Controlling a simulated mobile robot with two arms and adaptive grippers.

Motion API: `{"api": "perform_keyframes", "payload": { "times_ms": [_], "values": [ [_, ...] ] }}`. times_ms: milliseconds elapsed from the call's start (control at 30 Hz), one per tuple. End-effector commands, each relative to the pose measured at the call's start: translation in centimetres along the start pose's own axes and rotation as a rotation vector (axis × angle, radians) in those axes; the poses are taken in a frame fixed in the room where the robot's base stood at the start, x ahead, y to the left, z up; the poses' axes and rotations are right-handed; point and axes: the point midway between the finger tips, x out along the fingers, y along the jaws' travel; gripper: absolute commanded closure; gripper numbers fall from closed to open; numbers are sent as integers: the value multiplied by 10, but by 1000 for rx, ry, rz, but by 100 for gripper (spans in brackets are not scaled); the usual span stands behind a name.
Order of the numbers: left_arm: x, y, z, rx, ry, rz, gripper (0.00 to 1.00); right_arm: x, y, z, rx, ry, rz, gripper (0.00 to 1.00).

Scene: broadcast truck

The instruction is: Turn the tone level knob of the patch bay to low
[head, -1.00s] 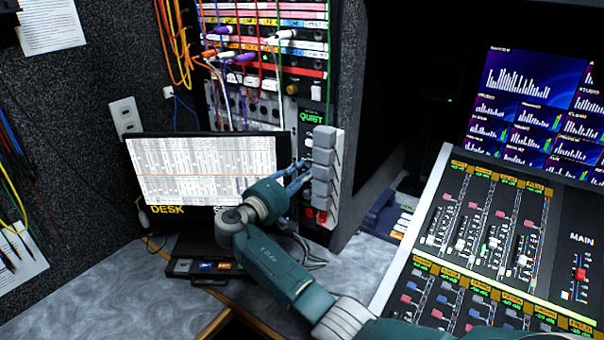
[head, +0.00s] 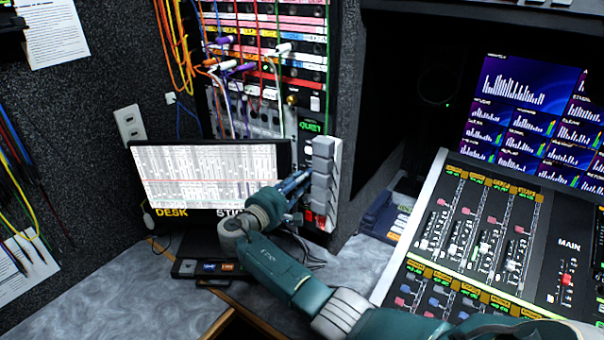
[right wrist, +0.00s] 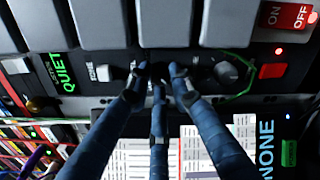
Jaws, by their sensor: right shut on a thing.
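The patch bay (head: 270,75) stands at the back, with coloured rows and plugged cords. Its narrow control strip at the right has a green QUIET display (head: 310,127). My right gripper (head: 304,180) reaches this strip. In the right wrist view, the three blue fingers (right wrist: 158,74) are closed together around a small dark knob on the strip, mostly hidden by the fingertips. I cannot read its pointer or marks. A white button (right wrist: 104,73) lies left of the fingers, and a round dark part (right wrist: 226,72) to the right. My left gripper is not in view.
A row of grey blocks (head: 323,165) juts out beside the strip, close to my fingers. A red ON/OFF switch (right wrist: 290,15) and a red button (right wrist: 272,70) are near. A monitor (head: 205,178) stands left, a mixing desk (head: 480,225) right.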

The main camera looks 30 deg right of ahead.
Motion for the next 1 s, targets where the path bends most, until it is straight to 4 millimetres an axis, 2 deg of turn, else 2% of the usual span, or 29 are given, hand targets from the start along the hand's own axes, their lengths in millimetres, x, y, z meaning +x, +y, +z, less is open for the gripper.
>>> {"api": "perform_keyframes", "payload": {
  "times_ms": [33, 500, 1000],
  "values": [
    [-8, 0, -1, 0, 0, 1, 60, -1, 4, 0, -47, 4, 1, 100],
    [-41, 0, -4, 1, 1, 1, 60, -1, 2, 0, -487, 4, 0, 100],
    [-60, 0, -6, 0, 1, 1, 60, -2, -1, -1, -789, 5, 0, 100]
  ]
}}
